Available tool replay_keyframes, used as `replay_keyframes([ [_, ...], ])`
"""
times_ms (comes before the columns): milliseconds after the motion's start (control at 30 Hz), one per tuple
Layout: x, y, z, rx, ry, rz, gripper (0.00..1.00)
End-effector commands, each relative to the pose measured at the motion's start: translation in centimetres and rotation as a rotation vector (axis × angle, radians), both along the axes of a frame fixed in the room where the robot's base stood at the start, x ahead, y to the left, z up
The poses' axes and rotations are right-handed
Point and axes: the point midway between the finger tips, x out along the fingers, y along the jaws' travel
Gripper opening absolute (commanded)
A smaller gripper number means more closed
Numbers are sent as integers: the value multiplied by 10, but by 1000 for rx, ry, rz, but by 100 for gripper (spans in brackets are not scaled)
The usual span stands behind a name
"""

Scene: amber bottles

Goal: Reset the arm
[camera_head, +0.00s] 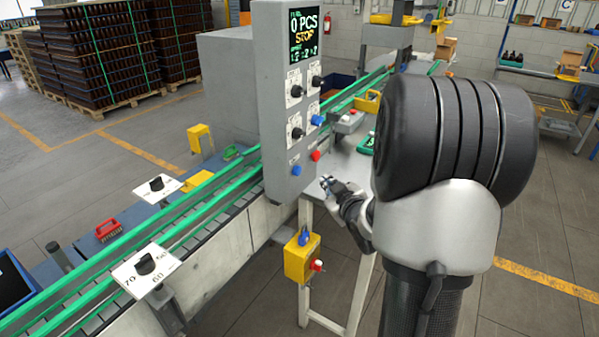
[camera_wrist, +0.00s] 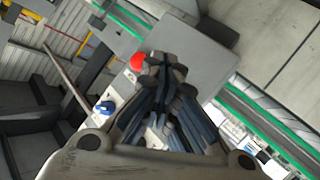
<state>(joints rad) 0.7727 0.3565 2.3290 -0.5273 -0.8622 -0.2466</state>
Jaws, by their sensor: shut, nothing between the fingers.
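My arm rises at the right of the head view, its large dark rounded joint and white link close to the camera. My gripper (camera_head: 327,182) points left, in front of the grey control panel and above the small table. In the wrist view my gripper (camera_wrist: 165,66) shows with its fingers together and nothing between them. The grey control panel (camera_head: 279,130) has a screen reading "0 PCS STOP", several black knobs, and a blue and a red button low down. The wrist view shows a red button (camera_wrist: 138,62) and a blue knob (camera_wrist: 104,107) beyond the fingers.
A conveyor with green rails (camera_head: 205,226) runs diagonally behind the panel. A yellow switch box (camera_head: 302,257) hangs below the gripper. Stacked dark crates (camera_head: 95,55) stand at the back left. Open floor lies at the right.

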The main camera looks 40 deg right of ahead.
Motion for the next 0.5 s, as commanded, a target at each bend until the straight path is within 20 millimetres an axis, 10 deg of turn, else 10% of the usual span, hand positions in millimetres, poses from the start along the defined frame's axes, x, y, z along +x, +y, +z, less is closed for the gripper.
replay_keyframes([
  [500, 2, 21, 13, 13, 48, -5, 0],
])
